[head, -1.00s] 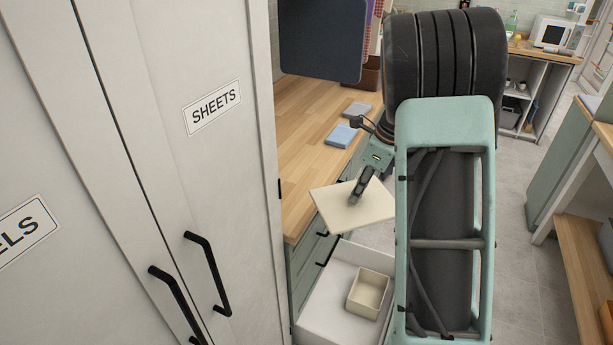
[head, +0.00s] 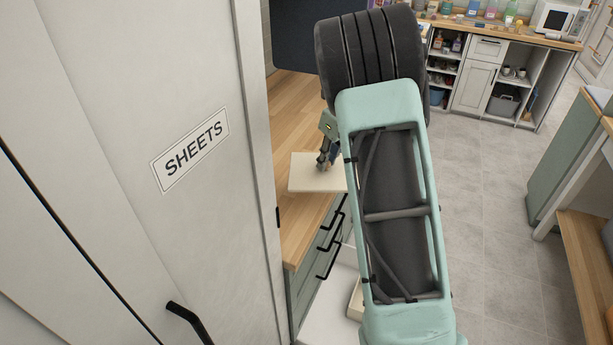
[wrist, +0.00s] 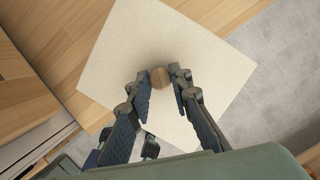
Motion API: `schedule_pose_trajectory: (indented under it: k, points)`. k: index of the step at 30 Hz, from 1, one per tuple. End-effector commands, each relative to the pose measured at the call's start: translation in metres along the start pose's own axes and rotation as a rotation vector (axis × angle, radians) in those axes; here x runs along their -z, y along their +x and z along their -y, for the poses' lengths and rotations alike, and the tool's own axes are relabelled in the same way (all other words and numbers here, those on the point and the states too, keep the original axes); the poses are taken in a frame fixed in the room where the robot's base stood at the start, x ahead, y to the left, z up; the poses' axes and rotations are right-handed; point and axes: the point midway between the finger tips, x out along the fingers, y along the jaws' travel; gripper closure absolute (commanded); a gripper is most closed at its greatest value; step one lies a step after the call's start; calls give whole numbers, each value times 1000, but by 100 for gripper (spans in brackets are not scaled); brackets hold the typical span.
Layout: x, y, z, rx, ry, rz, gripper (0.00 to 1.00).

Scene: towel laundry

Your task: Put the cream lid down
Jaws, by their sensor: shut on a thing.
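The cream lid (head: 308,184) is a flat square panel with a round brown knob (wrist: 160,77). My gripper (wrist: 157,88) is shut on the knob, one finger on each side, and it also shows in the head view (head: 322,165). In the head view the lid looks level, at the front edge of the wooden counter (head: 293,113). In the wrist view the lid (wrist: 125,45) has wood on its left and grey floor on its right. I cannot tell whether it touches the counter. My arm hides its right end in the head view.
Below the counter, a white drawer (head: 325,322) stands open with a cream box (head: 355,299) in it, partly hidden by my arm. A tall cupboard marked SHEETS (head: 190,150) stands close on the left. Free floor (head: 490,200) lies to the right.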

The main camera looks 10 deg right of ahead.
Motion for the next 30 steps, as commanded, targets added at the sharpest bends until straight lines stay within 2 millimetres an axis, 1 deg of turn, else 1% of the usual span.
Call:
schedule_pose_trajectory:
  k: [1,2,3,6,9,17,18,21,24,30]
  points:
    - [-11,7,-4,-2,-3,-3,100]
    - [-16,13,-7,-2,-4,-4,100]
    - [-18,24,-7,-2,-2,-5,100]
    - [-27,45,-11,-1,0,-3,100]
    - [-33,60,-14,-1,0,-2,100]
    - [-40,77,-17,-1,-1,-2,100]
    - [-42,81,-18,-1,-1,-1,100]
    - [-37,97,-18,-2,2,-3,100]
    - [-34,108,-18,0,1,-2,100]
    - [-34,110,-18,1,0,0,100]
